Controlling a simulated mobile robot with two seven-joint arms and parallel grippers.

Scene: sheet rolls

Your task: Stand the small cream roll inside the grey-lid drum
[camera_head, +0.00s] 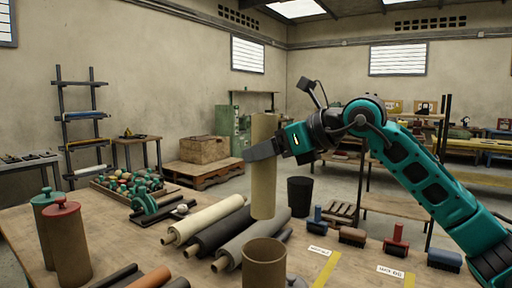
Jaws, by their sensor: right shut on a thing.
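My right gripper (262,150) is shut on the small cream roll (264,185) and holds it upright in the air. The roll's lower end shows just above and behind the rim of an open brown drum (264,268) in the picture; the two appear apart. The drum stands at the front middle of the table, with no lid on it, its base cut off by the picture edge. I take it for the grey-lid drum. A grey thing (298,283), perhaps its lid, is cut off beside it. My left gripper is not in view.
A green-lid drum (47,225) and a red-lid drum (68,245) stand at the left. Cream (205,219), black and grey rolls lie behind the open drum. More rolls lie at the front left. Brushes and a black bin (300,195) are at the right.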

